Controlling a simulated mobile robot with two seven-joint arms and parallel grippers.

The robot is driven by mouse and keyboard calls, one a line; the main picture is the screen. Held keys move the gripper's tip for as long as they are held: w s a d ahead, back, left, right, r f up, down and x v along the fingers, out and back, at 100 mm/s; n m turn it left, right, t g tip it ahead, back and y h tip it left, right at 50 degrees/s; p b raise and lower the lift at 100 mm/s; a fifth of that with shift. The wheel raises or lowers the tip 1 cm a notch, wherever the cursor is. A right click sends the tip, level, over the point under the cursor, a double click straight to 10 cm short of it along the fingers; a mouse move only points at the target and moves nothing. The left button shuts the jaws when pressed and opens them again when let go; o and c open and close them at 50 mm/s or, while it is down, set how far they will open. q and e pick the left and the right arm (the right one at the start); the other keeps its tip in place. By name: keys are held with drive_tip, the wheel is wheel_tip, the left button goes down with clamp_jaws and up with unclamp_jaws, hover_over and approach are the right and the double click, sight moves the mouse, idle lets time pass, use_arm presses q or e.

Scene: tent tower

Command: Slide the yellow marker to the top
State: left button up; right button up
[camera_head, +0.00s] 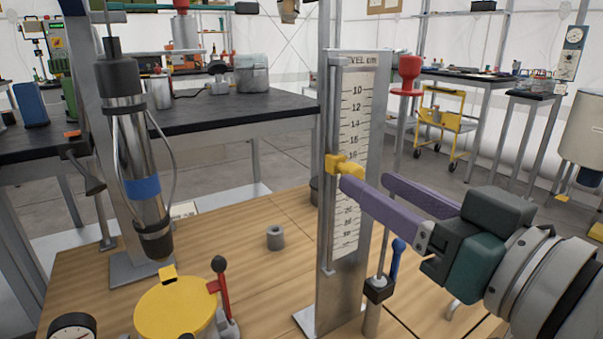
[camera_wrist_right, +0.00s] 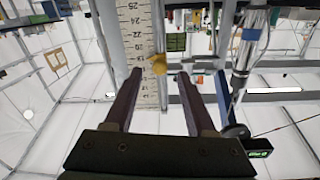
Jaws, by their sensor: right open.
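The yellow marker (camera_head: 343,165) sits on the upright metal scale post (camera_head: 350,285), just below the 18 line, about midway up the printed scale (camera_head: 361,105). Smaller numbers are toward the top. My right gripper (camera_head: 366,183) comes from the right with its long purple fingers open. The near fingertip is close to the marker's lower right side; contact cannot be told. In the right wrist view the marker (camera_wrist_right: 158,63) shows between and just beyond the open fingertips (camera_wrist_right: 160,74), with the scale upside down behind the near side. My left gripper is not in view.
A blue-handled lever (camera_head: 396,258) stands right of the post, below my fingers. A steel cylinder (camera_head: 139,150) hangs at left. A yellow disc (camera_head: 174,306), a red lever (camera_head: 222,290) and a grey ring (camera_head: 275,237) are on the wooden table. The scale above the marker is clear.

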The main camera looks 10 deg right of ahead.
sight(359, 176)
drive_tip(key=shift+x, duration=2.3)
clamp_jaws()
